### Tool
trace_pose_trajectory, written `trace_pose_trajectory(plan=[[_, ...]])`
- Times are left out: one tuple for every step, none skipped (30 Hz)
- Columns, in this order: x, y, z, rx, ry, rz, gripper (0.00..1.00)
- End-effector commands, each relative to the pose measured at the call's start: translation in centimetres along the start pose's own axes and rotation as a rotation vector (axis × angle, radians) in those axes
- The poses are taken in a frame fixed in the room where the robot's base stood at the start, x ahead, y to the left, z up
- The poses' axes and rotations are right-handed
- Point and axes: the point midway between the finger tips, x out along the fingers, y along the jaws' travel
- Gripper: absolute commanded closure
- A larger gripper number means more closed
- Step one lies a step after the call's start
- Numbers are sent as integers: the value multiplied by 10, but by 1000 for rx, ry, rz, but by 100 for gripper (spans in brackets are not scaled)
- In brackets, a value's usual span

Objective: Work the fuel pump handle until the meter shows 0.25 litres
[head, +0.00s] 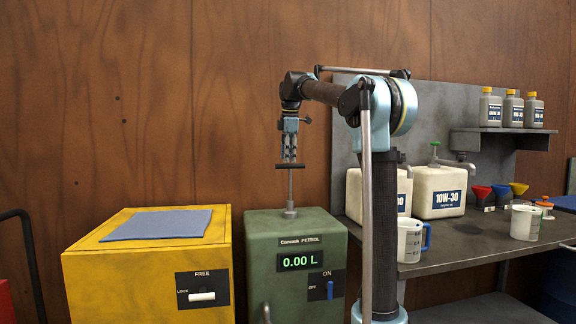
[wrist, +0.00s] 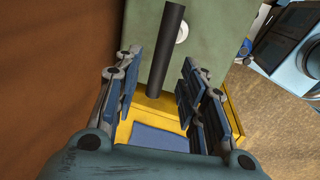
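The green petrol pump (head: 262,232) stands at the centre of the head view. Its meter (head: 299,262) reads 0.00 L. A thin rod rises from its top to a dark crossbar handle (head: 290,166). The blue switch (head: 330,290) stands upright below ON, with OFF to its left. My gripper (head: 290,157) points down at the crossbar. In the wrist view the dark handle bar (wrist: 168,50) lies between the spread fingers of my gripper (wrist: 157,88), with gaps on both sides. I cannot tell whether the bar is fully at fingertip depth.
A yellow cabinet (head: 145,285) with a blue-grey mat (head: 160,224) stands left of the pump; its white lever lies level beside LOCK. At right, a grey bench (head: 470,240) carries white oil containers (head: 438,190), measuring jugs and funnels. A wooden wall is close behind.

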Motion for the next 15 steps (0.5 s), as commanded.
trace_pose_trajectory(plan=[[8,0,0,0,0,0,62],[11,0,0,0,0,0,62],[16,0,0,0,0,0,62],[19,0,0,0,0,0,62],[21,0,0,0,0,0,62],[24,0,0,0,0,0,62],[26,0,0,0,0,0,62],[27,0,0,0,0,0,62],[29,0,0,0,0,0,62],[30,0,0,0,0,0,62],[31,0,0,0,0,0,62],[31,0,0,0,0,0,62],[31,0,0,0,0,0,62],[31,0,0,0,0,0,62],[31,0,0,0,0,0,62]])
